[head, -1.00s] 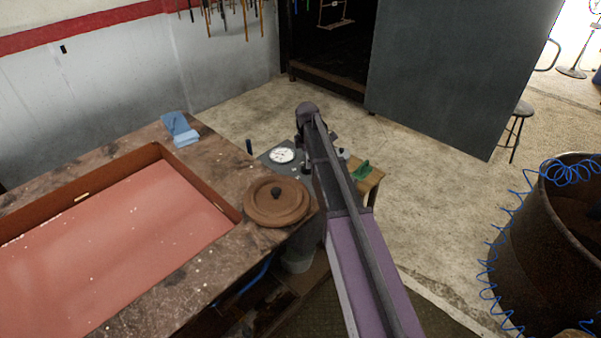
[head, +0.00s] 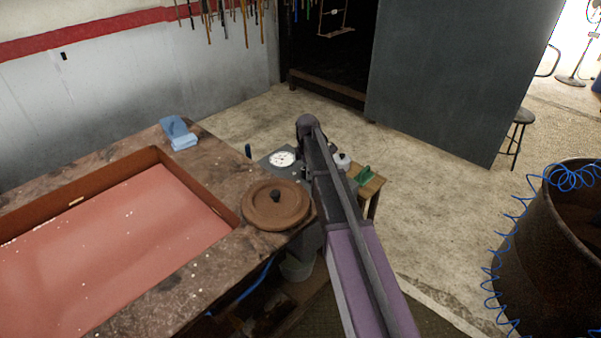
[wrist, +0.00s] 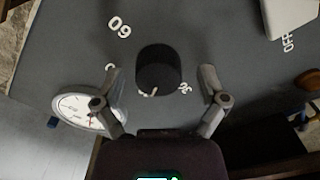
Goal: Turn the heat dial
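The heat dial, a black round knob (wrist: 158,70), stands on a grey panel (wrist: 200,30) with white markings around it in the wrist view. My gripper (wrist: 160,88) is open, with one finger to the left and one to the right of the knob, and a gap shows on both sides. I cannot tell how far above the panel the fingertips are. In the head view my arm hides the knob and gripper; part of the grey panel (head: 268,162) shows left of the arm.
A white round gauge (head: 281,159) is on the panel, and also shows by the left finger in the wrist view (wrist: 88,110). A brown round lid (head: 277,205) sits on the workbench. A green object (head: 364,175) is right of the arm. A white block (wrist: 288,14) is at upper right.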

